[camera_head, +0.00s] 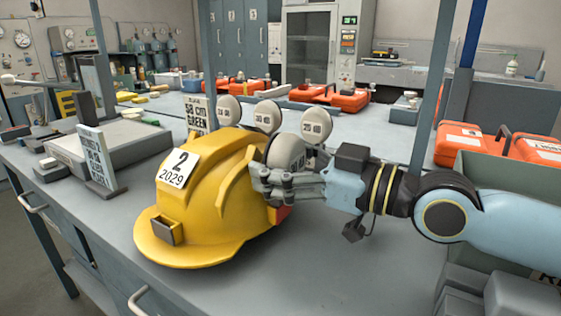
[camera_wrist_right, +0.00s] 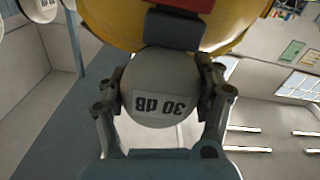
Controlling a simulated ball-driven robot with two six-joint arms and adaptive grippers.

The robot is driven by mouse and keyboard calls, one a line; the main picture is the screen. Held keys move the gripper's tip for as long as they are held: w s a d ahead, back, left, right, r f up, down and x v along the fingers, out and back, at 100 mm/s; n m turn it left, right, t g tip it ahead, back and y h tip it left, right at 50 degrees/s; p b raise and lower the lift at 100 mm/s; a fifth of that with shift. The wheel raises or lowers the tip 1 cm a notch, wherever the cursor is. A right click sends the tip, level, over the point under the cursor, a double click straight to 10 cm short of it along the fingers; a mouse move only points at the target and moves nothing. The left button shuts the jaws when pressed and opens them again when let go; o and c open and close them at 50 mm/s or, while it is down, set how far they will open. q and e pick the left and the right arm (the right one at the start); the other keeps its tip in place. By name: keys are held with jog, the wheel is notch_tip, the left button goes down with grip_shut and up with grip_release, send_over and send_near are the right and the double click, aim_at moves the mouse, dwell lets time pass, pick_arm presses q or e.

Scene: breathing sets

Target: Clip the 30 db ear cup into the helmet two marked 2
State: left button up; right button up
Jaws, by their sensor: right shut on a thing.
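The yellow helmet (camera_head: 200,205) stands on the grey bench with a white label reading 2 and 2029. My right gripper (camera_head: 272,182) is at the helmet's right side, shut on a pale round ear cup (camera_head: 286,152). In the right wrist view the ear cup (camera_wrist_right: 160,88) reads 30 dB, upside down, between both fingers of the right gripper (camera_wrist_right: 160,105). The cup lies against a dark block (camera_wrist_right: 174,28) at the yellow helmet's rim (camera_wrist_right: 235,20). I cannot tell whether it is clipped in. My left gripper is not in view.
Several other round cups stand behind the helmet, one ear cup (camera_head: 316,125) close to my right gripper. A sign reading 58 cm green (camera_head: 199,115) stands behind the helmet. Another sign (camera_head: 96,157) stands at left by a grey platform (camera_head: 130,150). Orange cases (camera_head: 500,148) lie at right.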

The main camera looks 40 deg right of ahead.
jog(key=shift+f, duration=0.45)
jog(key=o, duration=1.4)
jog(key=shift+d, duration=0.1)
jog(key=shift+c, duration=0.2)
